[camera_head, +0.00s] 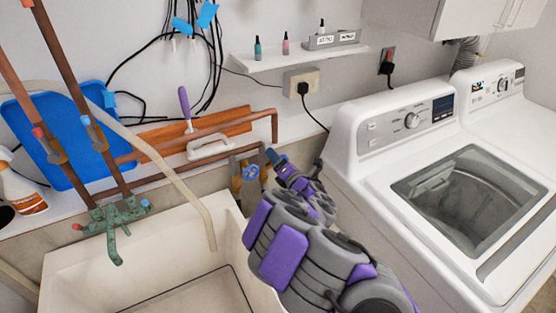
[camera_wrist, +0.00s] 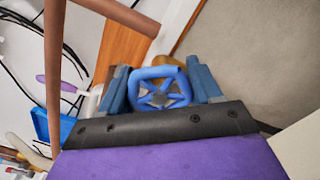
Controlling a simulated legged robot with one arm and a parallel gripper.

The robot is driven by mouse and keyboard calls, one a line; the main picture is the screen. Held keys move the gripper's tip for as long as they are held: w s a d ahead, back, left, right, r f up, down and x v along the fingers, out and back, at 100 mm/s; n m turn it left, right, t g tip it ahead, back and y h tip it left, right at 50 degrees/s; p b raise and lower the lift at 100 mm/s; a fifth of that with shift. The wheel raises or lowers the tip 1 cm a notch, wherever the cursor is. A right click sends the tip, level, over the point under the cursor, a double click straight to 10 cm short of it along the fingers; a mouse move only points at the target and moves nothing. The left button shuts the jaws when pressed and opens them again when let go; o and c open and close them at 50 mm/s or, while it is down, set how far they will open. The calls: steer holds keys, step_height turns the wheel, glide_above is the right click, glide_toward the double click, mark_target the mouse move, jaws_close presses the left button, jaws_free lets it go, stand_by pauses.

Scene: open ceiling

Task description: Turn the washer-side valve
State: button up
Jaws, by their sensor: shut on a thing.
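A blue wheel-shaped valve handle (camera_wrist: 160,94) with spokes is in the middle of the wrist view. My gripper (camera_wrist: 160,80) has one blue finger on each side of it and is shut on it. In the head view my gripper (camera_head: 274,158) reaches to the pipes behind the sink, close beside the washer. A blue-topped valve (camera_head: 250,173) shows just left of my fingers there. My gripper partly hides this spot, so the exact finger contact cannot be told from the head view.
The white washer (camera_head: 395,125) stands to the right, its lid window facing up. The sink (camera_head: 75,265) is in front, with a green faucet (camera_head: 115,222). Copper pipes (camera_head: 276,128) run along the wall. A trowel with a purple handle (camera_head: 184,103) stands behind.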

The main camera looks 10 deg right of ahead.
steer(key=shift+s+f+n, duration=0.1)
steer(key=shift+f+n, duration=0.3)
steer(key=shift+n, duration=0.2)
steer(key=o, duration=1)
steer(key=shift+o, duration=0.2)
steer(key=shift+r, duration=0.15)
steer(key=shift+a, duration=0.1)
steer(key=p+v, duration=1.1)
steer(key=p, duration=0.3)
steer(key=shift+s, duration=0.25)
